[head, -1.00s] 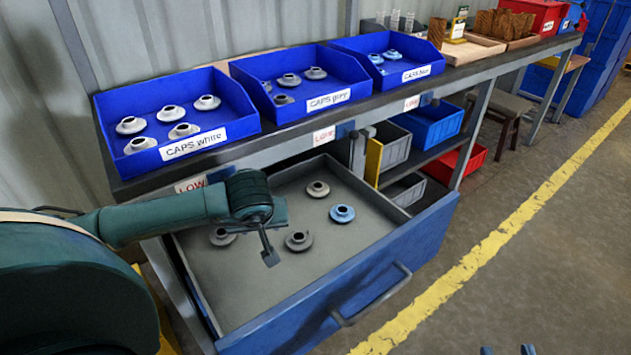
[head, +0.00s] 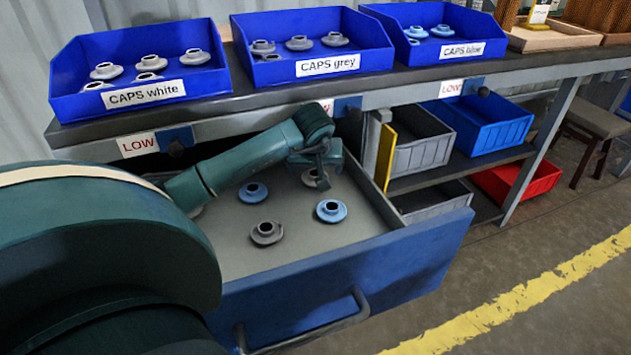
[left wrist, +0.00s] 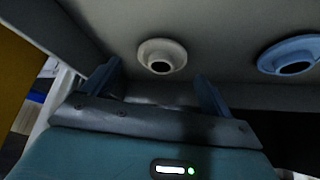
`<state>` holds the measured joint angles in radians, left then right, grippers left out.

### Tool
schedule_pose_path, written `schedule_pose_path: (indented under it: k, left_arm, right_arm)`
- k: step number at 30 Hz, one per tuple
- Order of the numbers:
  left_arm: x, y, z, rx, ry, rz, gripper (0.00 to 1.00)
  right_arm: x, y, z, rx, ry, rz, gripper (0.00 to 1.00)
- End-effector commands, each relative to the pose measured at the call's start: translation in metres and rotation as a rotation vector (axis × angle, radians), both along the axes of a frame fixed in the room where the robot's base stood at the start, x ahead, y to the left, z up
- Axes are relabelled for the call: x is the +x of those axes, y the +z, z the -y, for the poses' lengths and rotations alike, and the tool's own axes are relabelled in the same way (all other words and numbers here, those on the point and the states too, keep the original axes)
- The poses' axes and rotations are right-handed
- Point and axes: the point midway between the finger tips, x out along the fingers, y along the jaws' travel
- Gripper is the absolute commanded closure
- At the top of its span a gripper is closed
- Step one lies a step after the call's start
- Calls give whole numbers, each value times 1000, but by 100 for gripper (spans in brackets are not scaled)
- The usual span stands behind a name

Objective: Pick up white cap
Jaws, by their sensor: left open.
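The white cap (left wrist: 162,56), off-white and round with a raised hollow collar, lies in the open drawer. In the head view the cap (head: 308,178) sits near the drawer's back and is partly hidden by my left gripper (head: 322,178). In the left wrist view my left gripper (left wrist: 157,88) is open and empty. The cap appears just beyond its fingertips, roughly between them and apart from both. My right gripper is not in view.
The drawer (head: 350,262) also holds blue caps (head: 331,211) (head: 252,192), a grey cap (head: 266,233) and one mostly hidden behind my arm. Blue bins for white (head: 210,88), grey (head: 382,66) and blue caps (head: 484,52) stand on the bench above.

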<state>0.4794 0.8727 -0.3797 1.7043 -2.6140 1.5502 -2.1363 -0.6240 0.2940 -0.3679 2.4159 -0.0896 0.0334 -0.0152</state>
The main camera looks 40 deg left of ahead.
Motion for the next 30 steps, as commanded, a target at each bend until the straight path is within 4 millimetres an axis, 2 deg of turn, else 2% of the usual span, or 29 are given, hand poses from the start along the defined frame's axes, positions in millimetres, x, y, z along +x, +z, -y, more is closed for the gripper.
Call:
schedule_pose_path:
  k: [1,3,12,30]
  left_arm:
    - [2,-13,0,-5,-1,-3,15]
    - [4,-16,-3,-3,-1,-2,15]
    - [6,-17,-5,-1,-2,-2,16]
    - [6,-17,-5,0,-1,-3,63]
  right_arm:
    - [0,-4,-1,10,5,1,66]
    - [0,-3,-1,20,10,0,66]
    - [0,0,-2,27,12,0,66]
    - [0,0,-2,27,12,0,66]
